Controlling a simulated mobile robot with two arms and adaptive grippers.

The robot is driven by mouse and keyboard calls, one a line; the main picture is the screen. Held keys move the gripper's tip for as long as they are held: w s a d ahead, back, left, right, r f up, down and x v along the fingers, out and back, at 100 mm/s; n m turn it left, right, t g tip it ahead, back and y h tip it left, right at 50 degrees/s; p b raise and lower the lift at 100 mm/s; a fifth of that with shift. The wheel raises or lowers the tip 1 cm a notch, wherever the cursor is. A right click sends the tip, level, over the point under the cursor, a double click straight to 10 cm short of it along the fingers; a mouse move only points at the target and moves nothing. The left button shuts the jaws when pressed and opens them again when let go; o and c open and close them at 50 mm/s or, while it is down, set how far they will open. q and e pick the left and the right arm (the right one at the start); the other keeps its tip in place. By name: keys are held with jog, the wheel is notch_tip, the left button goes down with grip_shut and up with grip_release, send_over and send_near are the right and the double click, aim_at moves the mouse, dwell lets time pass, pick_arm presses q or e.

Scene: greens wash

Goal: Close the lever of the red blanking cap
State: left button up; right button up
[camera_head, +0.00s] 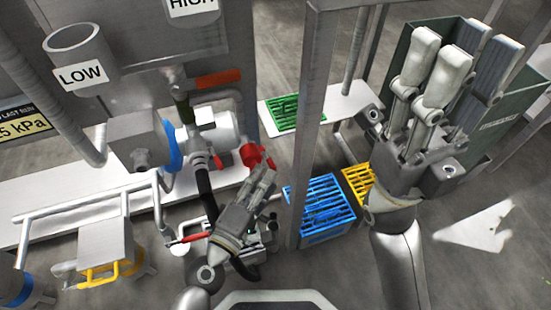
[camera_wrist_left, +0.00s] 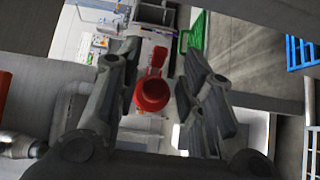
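The red blanking cap (camera_head: 251,154) is on the end of the white pump-like fitting in the head view. In the left wrist view the red cap (camera_wrist_left: 152,94) shows as a round face, with a red lever (camera_wrist_left: 157,60) sticking out from its upper side. Red tabs also stick out beside the cap in the head view. My left gripper (camera_head: 264,178) is just in front of and below the cap. Its fingers are apart, and the left wrist view shows the cap between them with nothing gripped. My right gripper (camera_head: 440,65) is raised at the right, fingers spread and empty.
A red-handled valve (camera_head: 218,79) is above the fitting, with a blue ring (camera_head: 172,145) to its left. A grey post (camera_head: 308,130) stands right of my left gripper. Blue (camera_head: 318,205), yellow (camera_head: 357,184) and green (camera_head: 296,112) crates stand beyond. A dark green bin (camera_head: 500,125) is behind my right gripper.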

aim_at(268, 160)
pick_arm(q)
jog(key=x, duration=0.6)
jog(key=shift+w, duration=0.25)
jog(key=shift+d, duration=0.15)
grip_shut()
